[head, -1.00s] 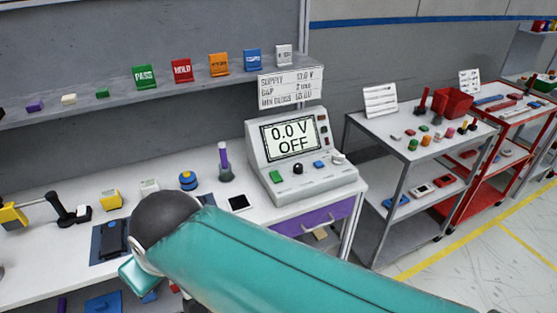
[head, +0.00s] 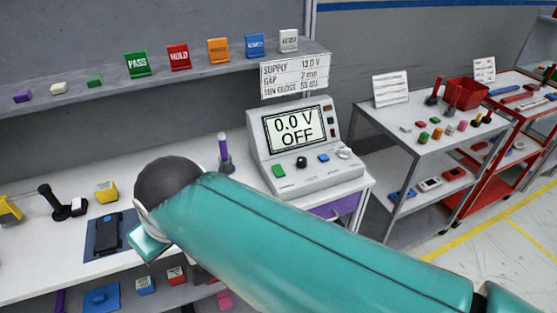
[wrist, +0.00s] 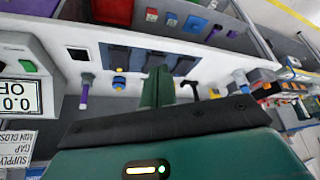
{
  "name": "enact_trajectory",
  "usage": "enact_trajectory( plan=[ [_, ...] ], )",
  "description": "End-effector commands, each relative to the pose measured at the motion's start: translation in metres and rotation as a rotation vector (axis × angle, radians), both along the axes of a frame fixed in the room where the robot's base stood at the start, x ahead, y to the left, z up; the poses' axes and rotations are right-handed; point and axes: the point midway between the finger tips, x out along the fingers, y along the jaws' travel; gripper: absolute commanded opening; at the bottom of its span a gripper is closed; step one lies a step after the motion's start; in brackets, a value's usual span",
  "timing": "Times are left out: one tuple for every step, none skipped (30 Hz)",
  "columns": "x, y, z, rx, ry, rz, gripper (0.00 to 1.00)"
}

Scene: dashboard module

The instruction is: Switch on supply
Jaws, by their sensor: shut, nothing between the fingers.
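The supply (head: 258,150) is a light grey console on the white bench in the head view. Its screen (head: 293,129) reads 0.0 V and OFF. A green button (head: 278,171), a black knob (head: 301,162), a blue button (head: 323,158) and a white knob (head: 344,153) sit on its sloped front. In the wrist view the supply's screen (wrist: 18,97) is at the left edge, upside down, with the green button (wrist: 28,66) near it. My gripper (wrist: 159,78) is shut and empty, over the bench and apart from the supply.
A sign (head: 295,74) hangs above the supply. A shelf (head: 215,79) with coloured tags runs behind the bench. A grey cart (head: 440,130) stands to the right. My arm covers the bench front.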

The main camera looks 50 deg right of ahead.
Motion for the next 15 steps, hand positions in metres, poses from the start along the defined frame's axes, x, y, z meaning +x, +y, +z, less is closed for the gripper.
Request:
enact_trajectory(
  plan=[
    [0.006, -0.006, 0.003, -0.006, 0.011, -0.023, 0.0],
    [0.009, -0.01, 0.005, -0.01, 0.02, -0.036, 0.0],
    [0.016, -0.019, 0.008, -0.015, 0.03, -0.056, 0.0],
    [0.021, -0.027, 0.01, -0.021, 0.039, -0.071, 0.0],
    [0.026, -0.036, 0.013, -0.024, 0.048, -0.089, 0.0],
    [0.033, -0.047, 0.016, -0.029, 0.061, -0.11, 0.0],
    [0.038, -0.057, 0.017, -0.032, 0.072, -0.125, 0.0],
    [0.042, -0.066, 0.019, -0.034, 0.082, -0.141, 0.0],
    [0.049, -0.079, 0.021, -0.037, 0.095, -0.161, 0.0],
    [0.053, -0.089, 0.023, -0.038, 0.104, -0.178, 0.0],
    [0.057, -0.1, 0.024, -0.039, 0.114, -0.192, 0.0],
    [0.062, -0.114, 0.025, -0.038, 0.128, -0.213, 0.0],
    [0.065, -0.125, 0.026, -0.038, 0.137, -0.227, 0.0],
    [0.069, -0.136, 0.026, -0.037, 0.147, -0.241, 0.0],
    [0.073, -0.152, 0.026, -0.034, 0.159, -0.26, 0.0]
  ],
)
